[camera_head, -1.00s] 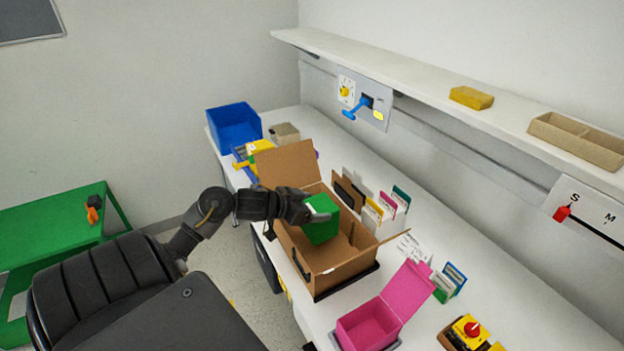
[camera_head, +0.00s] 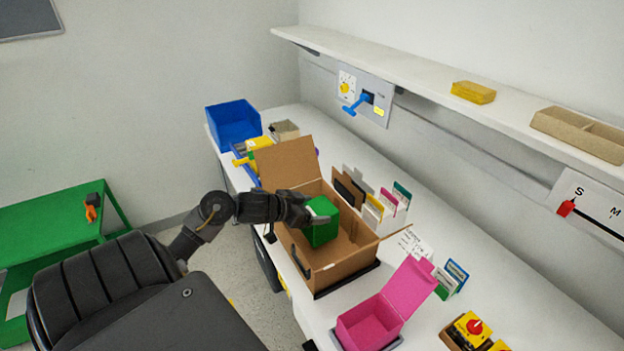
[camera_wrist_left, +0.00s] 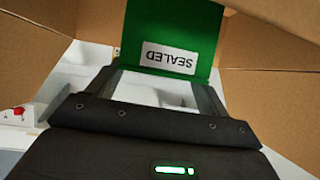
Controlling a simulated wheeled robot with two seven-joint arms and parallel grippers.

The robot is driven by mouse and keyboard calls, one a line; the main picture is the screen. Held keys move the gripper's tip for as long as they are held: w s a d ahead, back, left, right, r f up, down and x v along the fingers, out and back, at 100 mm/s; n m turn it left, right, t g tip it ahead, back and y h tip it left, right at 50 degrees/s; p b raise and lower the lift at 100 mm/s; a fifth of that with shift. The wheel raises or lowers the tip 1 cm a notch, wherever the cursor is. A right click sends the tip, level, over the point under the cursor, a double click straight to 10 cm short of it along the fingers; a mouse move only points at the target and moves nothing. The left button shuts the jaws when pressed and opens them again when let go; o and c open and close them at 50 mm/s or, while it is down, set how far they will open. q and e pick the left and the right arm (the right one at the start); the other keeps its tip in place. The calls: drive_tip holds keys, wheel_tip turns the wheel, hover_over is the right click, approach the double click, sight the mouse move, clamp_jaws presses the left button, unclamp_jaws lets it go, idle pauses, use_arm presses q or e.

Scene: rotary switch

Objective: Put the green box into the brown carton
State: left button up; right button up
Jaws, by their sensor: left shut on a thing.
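The green box (camera_head: 321,222) is held by my left gripper (camera_head: 318,216) at the brown carton's opening, over its interior. In the left wrist view the green box (camera_wrist_left: 172,38) shows a white label reading SEALED, upside down, between the fingers of my left gripper (camera_wrist_left: 168,82). The brown carton (camera_head: 335,269) stands open on the white table with its flaps up. Its walls (camera_wrist_left: 270,75) surround the box in the wrist view. Whether the box touches the carton's bottom is hidden. My right gripper is not seen.
A pink open box (camera_head: 370,322) stands in front of the carton. A blue bin (camera_head: 234,125) and yellow items (camera_head: 258,144) are behind it. Upright cards (camera_head: 375,207) stand to its right. A shelf (camera_head: 420,75) runs above the table along the wall.

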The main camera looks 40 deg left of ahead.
use_arm(q)
drive_tip(key=shift+f+b, duration=1.15)
drive_tip(key=shift+f, duration=0.85)
drive_tip(key=o, duration=1.8)
drive_tip(key=shift+c, duration=0.2)
drive_tip(key=shift+s, duration=0.1)
drive_tip(key=v, duration=1)
drive_tip(key=shift+s+r, duration=0.25)
